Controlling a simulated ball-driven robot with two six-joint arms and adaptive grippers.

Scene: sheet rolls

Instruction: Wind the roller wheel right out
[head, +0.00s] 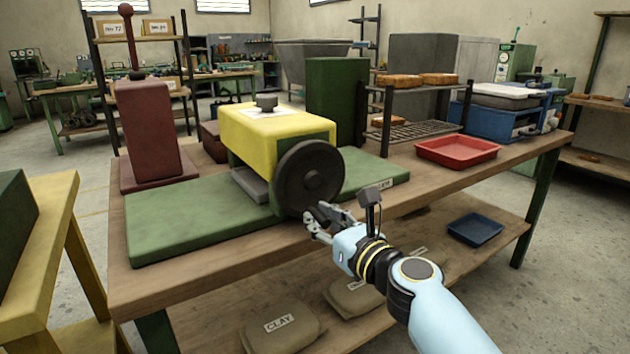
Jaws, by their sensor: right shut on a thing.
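The roller wheel (309,175) is a dark round wheel on the front end of the yellow roller machine (270,128). The machine stands on a long green bed (185,218) on the wooden table. My right gripper (314,217) is at the lower right rim of the wheel, with its fingers shut there. A handle knob at that spot is mostly hidden by the fingers. A grey block (249,184) shows under the yellow housing. My left gripper is not in view.
A red tray (457,151) and a dark rack (415,130) stand to the right on the table. A dark red press (150,132) stands on the left. Clay bags (282,328) and a blue tray (475,229) lie on the lower shelf. A yellow stand (58,235) is at far left.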

